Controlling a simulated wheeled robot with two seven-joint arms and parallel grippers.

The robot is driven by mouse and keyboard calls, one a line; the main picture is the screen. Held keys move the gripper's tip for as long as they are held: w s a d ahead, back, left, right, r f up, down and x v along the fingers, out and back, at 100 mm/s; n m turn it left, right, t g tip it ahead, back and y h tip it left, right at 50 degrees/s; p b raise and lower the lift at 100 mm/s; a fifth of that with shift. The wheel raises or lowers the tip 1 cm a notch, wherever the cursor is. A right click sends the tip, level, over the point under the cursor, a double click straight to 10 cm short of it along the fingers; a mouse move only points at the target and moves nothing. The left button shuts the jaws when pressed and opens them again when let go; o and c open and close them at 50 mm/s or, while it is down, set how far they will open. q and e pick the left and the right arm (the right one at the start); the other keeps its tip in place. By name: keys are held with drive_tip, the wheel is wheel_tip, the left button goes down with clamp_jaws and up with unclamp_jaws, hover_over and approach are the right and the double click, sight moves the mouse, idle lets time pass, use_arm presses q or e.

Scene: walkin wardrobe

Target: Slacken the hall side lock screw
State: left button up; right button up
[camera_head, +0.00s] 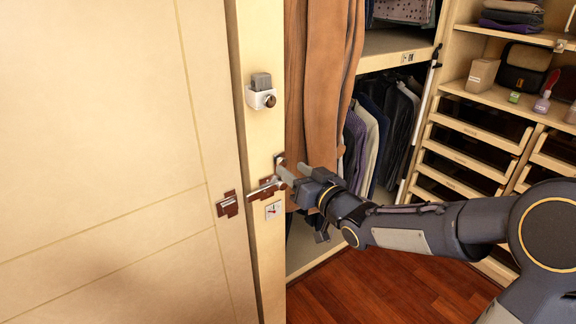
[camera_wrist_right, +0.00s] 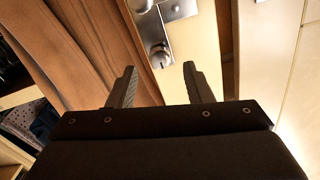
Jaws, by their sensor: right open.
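My right gripper (camera_head: 288,170) is at the edge of the pale door post (camera_head: 262,140), beside a latch with a metal bar (camera_head: 264,188) on a red-brown plate. In the wrist view its two fingers (camera_wrist_right: 160,78) are apart, with nothing held between them. Beyond the fingertips in that view is a metal plate (camera_wrist_right: 150,28) with a round, screw-like knob (camera_wrist_right: 158,56), apart from the fingers. I cannot tell for certain whether this knob is the hall side lock screw. My left gripper is out of view.
The pale door (camera_head: 110,150) fills the left, with a red-brown plate (camera_head: 228,204) at its edge. A white holder with a round knob (camera_head: 262,97) is higher on the post. Brown hanging cloth (camera_head: 318,90) is close behind my right gripper. Wooden floor (camera_head: 375,290) is clear below.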

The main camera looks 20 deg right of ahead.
sight(282, 164)
drive_tip(key=shift+x, duration=1.55)
drive_tip(key=shift+c, duration=0.5)
drive_tip(key=c, duration=0.9)
drive_tip(key=shift+f+n+b, duration=0.15)
drive_tip(key=shift+n+b, duration=0.45)
drive_tip(key=shift+b, duration=0.3)
drive_tip(key=n+b, duration=0.6)
drive_tip(key=b, duration=0.2)
drive_tip(key=shift+s+a+f+n, duration=0.1)
drive_tip(key=shift+n, duration=0.3)
drive_tip(key=n+b, duration=0.3)
drive_tip(key=n, duration=0.1)
drive_tip(key=shift+b, duration=0.35)
drive_tip(key=shift+n+b, duration=1.1)
drive_tip(key=shift+n, duration=1.5)
